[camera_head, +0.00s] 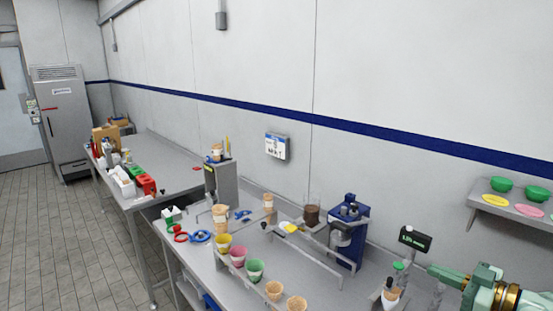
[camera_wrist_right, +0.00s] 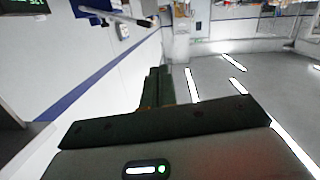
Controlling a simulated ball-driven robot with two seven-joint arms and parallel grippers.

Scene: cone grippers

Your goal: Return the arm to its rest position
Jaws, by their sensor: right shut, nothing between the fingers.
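My right arm, green and gold, comes in at the lower right of the head view. Its gripper (camera_head: 436,270) points left, beside the bench's right end, and holds nothing. In the right wrist view the two dark fingers (camera_wrist_right: 157,86) stand together, shut and empty. My left gripper is in neither view.
Near the right gripper are a black display (camera_head: 415,238) and a small cone-shaped item with a dark top (camera_head: 390,293). A blue machine (camera_head: 349,232) and several coloured cone cups stand on the steel bench. A wall shelf (camera_head: 512,209) holds green bowls. The tiled floor at left is clear.

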